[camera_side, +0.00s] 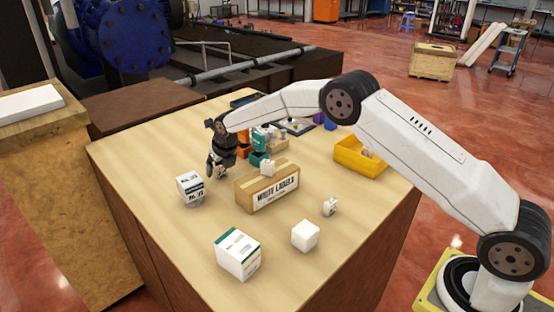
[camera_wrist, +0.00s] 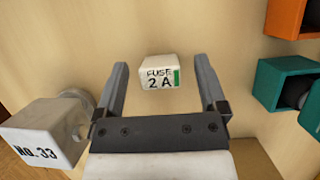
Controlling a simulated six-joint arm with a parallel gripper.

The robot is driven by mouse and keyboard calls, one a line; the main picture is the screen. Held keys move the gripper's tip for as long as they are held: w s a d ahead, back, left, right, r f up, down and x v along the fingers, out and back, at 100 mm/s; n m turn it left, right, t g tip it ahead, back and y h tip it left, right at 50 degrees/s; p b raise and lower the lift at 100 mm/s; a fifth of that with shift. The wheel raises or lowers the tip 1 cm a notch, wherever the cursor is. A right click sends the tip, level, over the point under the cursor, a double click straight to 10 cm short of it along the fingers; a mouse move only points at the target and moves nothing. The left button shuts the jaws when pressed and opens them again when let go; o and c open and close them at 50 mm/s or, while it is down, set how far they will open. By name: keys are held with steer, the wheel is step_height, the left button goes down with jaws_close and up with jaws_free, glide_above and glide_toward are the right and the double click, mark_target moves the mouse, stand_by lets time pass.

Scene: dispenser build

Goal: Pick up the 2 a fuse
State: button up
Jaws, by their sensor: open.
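The fuse (camera_wrist: 160,73) is a small white block marked "FUSE 2 A" with a green stripe on its right edge. In the wrist view it lies on the wooden table, ahead of my gripper (camera_wrist: 160,63) and between the lines of its two fingers. The fingers are apart with nothing held, and there is a gap on both sides of the fuse. In the side view my gripper (camera_side: 217,172) points down low over the table's left part. I cannot make out the fuse there; the gripper may hide it.
A white "No. 33" box (camera_wrist: 42,138) stands close to the left finger; the side view also shows it (camera_side: 190,189). Orange (camera_wrist: 293,18) and teal (camera_wrist: 283,80) bins are at right. A "White Labels" box (camera_side: 264,191) stands right of my gripper. The table's front left is clear.

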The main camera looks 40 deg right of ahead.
steer(key=shift+w+f, duration=0.1)
steer(key=shift+f, duration=0.2)
steer(key=shift+c, duration=0.2)
jaws_close()
steer(key=shift+r, duration=0.15)
